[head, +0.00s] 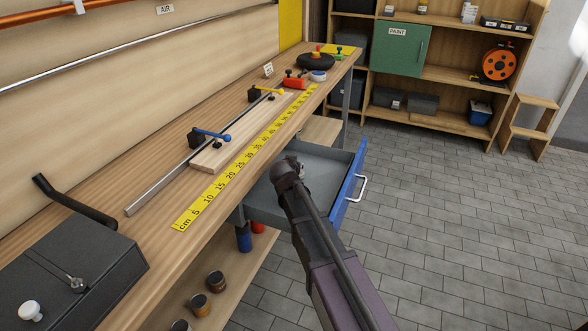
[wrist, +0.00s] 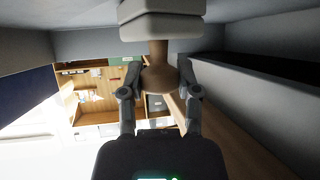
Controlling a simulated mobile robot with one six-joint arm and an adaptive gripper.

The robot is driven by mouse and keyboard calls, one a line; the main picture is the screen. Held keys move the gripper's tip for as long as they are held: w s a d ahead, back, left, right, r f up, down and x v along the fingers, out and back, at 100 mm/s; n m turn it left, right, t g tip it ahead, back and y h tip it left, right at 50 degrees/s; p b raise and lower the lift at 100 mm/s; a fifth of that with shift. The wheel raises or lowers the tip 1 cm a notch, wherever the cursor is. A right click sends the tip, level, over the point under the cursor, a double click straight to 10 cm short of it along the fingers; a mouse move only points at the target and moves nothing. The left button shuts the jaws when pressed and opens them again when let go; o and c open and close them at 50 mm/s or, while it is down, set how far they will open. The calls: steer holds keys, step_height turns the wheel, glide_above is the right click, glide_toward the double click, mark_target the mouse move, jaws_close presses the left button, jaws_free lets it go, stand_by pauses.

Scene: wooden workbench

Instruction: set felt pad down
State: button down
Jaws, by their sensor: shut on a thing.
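In the wrist view my gripper (wrist: 158,78) is shut on the wooden knob of the felt pad (wrist: 160,24). The pad is a pale grey layered block beyond the fingertips, cut off by the top edge. Grey walls lie around it, like the inside of the drawer (wrist: 255,85). In the head view my arm reaches to the open grey drawer (head: 261,203) with its blue front. The felt pad and fingertips are hidden there behind my wrist. I cannot tell whether the pad touches a drawer surface.
The wooden bench (head: 160,221) carries a yellow ruler (head: 243,162), a clamped board (head: 228,149) and a dark metal box (head: 75,265). Paint cans (head: 216,281) stand on the shelf below. A shelving unit (head: 455,75) is at the back. The tiled floor right of the drawer is clear.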

steer(key=shift+f, duration=0.15)
steer(key=shift+c, duration=1.6)
jaws_free()
steer(key=shift+r, duration=0.25)
steer(key=p+v, duration=0.5)
steer(key=v, duration=0.7)
steer(key=shift+p, duration=0.4)
steer(key=shift+f, duration=0.1)
